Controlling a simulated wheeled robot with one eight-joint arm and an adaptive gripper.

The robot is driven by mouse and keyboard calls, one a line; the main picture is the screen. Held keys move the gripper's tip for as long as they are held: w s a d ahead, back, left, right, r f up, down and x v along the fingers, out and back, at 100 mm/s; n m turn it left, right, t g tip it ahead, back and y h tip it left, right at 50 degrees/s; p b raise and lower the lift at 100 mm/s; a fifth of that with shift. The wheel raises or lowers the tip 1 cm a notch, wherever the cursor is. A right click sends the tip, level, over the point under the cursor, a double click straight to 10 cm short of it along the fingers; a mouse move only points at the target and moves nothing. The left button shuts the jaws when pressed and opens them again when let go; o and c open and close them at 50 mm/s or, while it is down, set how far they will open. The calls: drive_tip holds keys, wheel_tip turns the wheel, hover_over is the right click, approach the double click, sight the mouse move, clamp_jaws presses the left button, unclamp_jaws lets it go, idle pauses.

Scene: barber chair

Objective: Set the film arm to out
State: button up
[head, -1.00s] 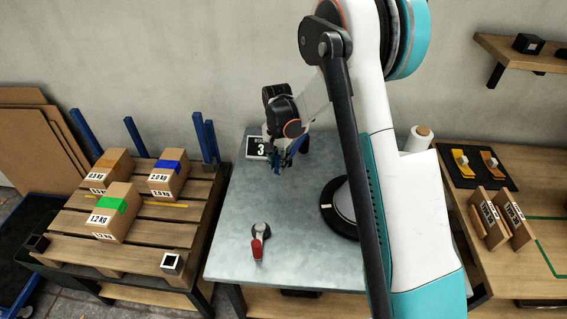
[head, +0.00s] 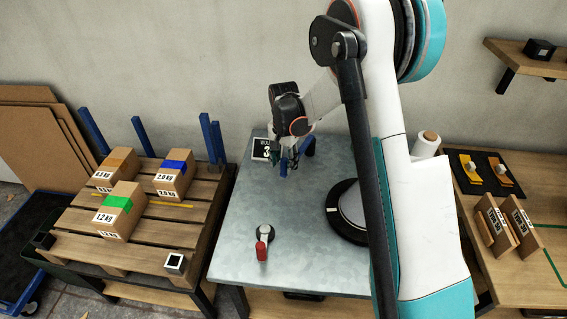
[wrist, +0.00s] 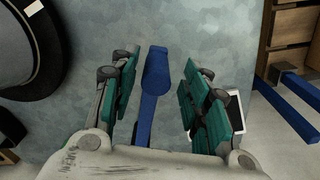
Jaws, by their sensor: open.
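A blue bar with a rounded, wider end, which looks like the film arm (wrist: 155,75), stands out over the grey metal table in the wrist view. My gripper (wrist: 160,64) is open, with its green-padded fingers on either side of the bar. Gaps show between the bar and both finger pads, so neither touches it. The near end of the bar is hidden behind my gripper body. In the head view, blue parts (head: 309,147) show beside my gripper (head: 284,162) at the back of the table, partly hidden by it.
A red-handled lever (head: 262,250) sits at the table's front. A black round base (head: 340,215) is right of it, partly behind my arm. A pallet (head: 140,255) with boxes is left; a wooden bench (head: 470,205) is right.

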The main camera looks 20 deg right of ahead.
wheel_tip(320, 180, up, 11)
idle(0.3)
idle(0.4)
drive_tip(key=s+r+n+t, duration=0.3)
drive_tip(key=s+r+n, duration=0.1)
drive_tip(key=s+r, duration=0.9)
drive_tip(key=s+f+n+t, duration=0.1)
drive_tip(key=s+n+t, duration=0.3)
drive_tip(key=s, duration=1.3)
drive_tip(key=shift+s+f+n, duration=0.15)
drive_tip(key=shift+s+n, duration=0.25)
drive_tip(key=shift+n, duration=0.3)
